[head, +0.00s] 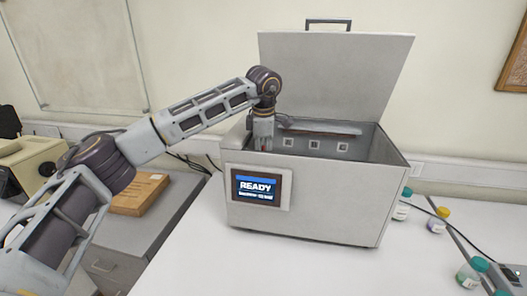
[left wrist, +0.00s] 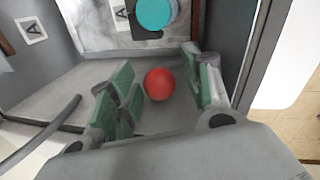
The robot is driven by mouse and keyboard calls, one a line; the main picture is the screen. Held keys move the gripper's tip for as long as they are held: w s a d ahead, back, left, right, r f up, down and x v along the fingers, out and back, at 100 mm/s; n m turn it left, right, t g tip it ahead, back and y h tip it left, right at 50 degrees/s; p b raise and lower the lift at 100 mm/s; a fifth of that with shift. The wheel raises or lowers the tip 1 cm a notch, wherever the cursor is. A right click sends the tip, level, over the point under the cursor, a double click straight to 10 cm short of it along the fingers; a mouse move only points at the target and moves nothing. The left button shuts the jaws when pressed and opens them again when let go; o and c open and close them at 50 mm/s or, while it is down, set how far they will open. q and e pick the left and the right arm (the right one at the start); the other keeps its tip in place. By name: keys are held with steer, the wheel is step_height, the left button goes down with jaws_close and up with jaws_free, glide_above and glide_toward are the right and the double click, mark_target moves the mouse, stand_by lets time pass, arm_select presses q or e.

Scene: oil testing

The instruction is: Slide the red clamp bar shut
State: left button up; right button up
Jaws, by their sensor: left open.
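The grey box-shaped tester (head: 315,190) stands on the white table with its lid (head: 335,75) raised. My left gripper (head: 263,146) reaches down inside its left end. In the left wrist view, a round red knob (left wrist: 159,84) lies between the green-padded, spread fingers of my left gripper (left wrist: 158,72). I cannot tell whether the fingers touch it. The knob may belong to the clamp bar; the bar itself is not clearly seen. A teal round cap (left wrist: 154,12) shows beyond the knob. My right gripper is not in view.
The tester's screen (head: 257,188) reads READY. Small jars with green (head: 470,272) and yellow (head: 438,220) lids stand to the right. A brown box (head: 142,193) lies on the grey cabinet at left. The tester's walls close in around my left gripper; the front of the table is clear.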

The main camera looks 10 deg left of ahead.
arm_select(q)
jaws_close()
